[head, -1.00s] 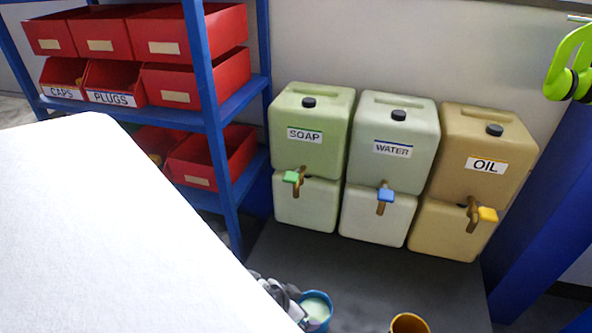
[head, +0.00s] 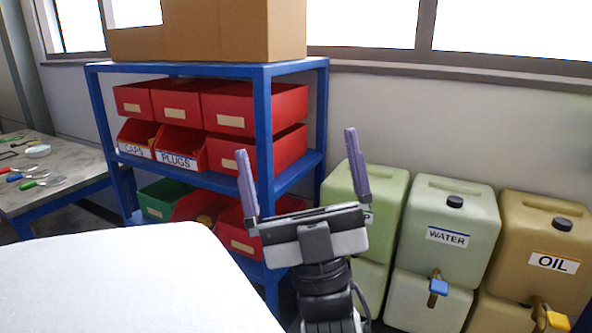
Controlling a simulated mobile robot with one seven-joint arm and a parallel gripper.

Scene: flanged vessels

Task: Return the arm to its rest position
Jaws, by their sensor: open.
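My gripper (head: 301,180) is in the middle of the head view, raised and pointing up. Its two purple-grey fingers are spread wide apart with nothing between them. It shows in front of the blue shelf and partly covers the green soap container (head: 385,187). My arm below the wrist runs down out of the bottom of the picture.
A blue shelf (head: 262,120) with red bins stands behind my gripper, a cardboard box (head: 215,30) on top. The water (head: 450,215) and oil (head: 545,240) containers stand at right. A workbench (head: 80,165) with tools is at far left. A white surface fills the lower left.

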